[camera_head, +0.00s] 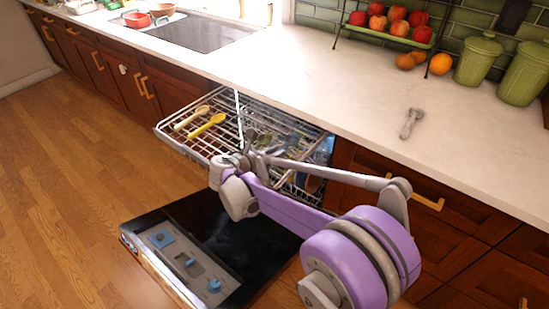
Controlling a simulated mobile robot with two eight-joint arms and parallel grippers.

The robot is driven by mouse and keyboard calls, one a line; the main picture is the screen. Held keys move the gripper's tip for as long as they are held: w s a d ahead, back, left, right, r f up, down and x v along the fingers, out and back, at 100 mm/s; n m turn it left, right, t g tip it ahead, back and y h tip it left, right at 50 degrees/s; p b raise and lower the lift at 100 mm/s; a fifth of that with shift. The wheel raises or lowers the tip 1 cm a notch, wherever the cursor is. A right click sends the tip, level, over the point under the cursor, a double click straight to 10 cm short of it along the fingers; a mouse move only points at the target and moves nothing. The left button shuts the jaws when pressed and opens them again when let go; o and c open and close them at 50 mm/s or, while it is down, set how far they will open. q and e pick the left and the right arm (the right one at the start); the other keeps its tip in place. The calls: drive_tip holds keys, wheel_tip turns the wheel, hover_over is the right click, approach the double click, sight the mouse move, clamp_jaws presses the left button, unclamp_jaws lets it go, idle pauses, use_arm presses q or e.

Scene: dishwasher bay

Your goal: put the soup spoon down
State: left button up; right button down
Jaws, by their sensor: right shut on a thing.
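My right gripper (252,158) reaches over the pulled-out upper rack (168,130) of the dishwasher. It is shut on a small grey utensil (264,140), which I take to be the soup spoon. The utensil is largely hidden by the gripper and small in view, and I cannot tell whether it touches the rack wires. Two yellow utensils, one paler (190,118) and one brighter (207,125), lie at the left of the rack. My left gripper is not in view.
The open dishwasher door (215,225) lies low below the rack. A grey metal utensil (411,122) lies on the pale countertop (345,95). A fruit stand (400,30), loose fruit and green canisters (478,58) stand behind. The countertop left of the metal utensil is clear.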

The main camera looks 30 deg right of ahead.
drive_tip(key=shift+f, duration=1.3)
drive_tip(key=shift+f+b, duration=0.15)
drive_tip(key=shift+b, duration=0.15)
drive_tip(key=c, duration=0.8)
unclamp_jaws()
drive_tip(key=shift+o, duration=0.2)
drive_tip(key=shift+a+r, duration=0.2)
drive_tip(key=shift+r, duration=0.1)
drive_tip(key=p+v, duration=0.2)
drive_tip(key=v, duration=0.9)
drive_tip(key=shift+s+a, duration=0.15)
drive_tip(key=shift+a, duration=0.05)
drive_tip(key=shift+r, duration=0.15)
